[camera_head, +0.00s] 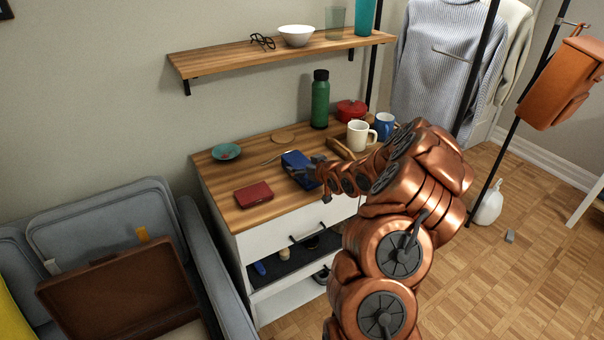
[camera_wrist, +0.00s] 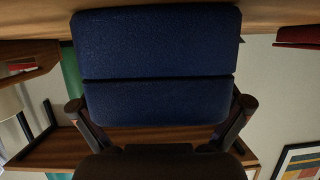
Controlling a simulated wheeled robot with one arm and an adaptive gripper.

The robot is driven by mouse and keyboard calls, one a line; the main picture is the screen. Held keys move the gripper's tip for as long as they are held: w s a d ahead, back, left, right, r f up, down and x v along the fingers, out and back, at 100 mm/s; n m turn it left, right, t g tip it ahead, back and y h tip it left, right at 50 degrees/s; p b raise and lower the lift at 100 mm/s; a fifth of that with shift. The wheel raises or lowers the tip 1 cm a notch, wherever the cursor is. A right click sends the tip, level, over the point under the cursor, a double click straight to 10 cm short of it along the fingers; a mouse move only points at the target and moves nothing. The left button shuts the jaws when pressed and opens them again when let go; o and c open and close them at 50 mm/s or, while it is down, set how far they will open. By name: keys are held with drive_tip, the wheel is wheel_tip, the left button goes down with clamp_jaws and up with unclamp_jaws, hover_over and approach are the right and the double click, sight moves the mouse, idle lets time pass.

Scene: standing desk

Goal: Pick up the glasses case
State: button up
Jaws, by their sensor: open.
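The glasses case (camera_head: 296,160) is dark blue and lies on the wooden top of the white cabinet. In the wrist view the blue case (camera_wrist: 155,65) fills the upper middle, with a dark seam across it. My gripper (camera_head: 311,173) is at the near right side of the case, partly covering it. In the wrist view the fingers of my gripper (camera_wrist: 161,105) are spread, one at each side of the case's lower part. Whether they touch it cannot be told.
A dark red flat case (camera_head: 253,195) lies to the left. A teal dish (camera_head: 226,152), a green bottle (camera_head: 320,100), a white mug (camera_head: 358,136) and a blue mug (camera_head: 384,126) stand farther back. A wooden shelf (camera_head: 225,60) hangs above. An open drawer (camera_head: 285,265) juts out below.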

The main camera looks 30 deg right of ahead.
drive_tip(key=c, duration=1.3)
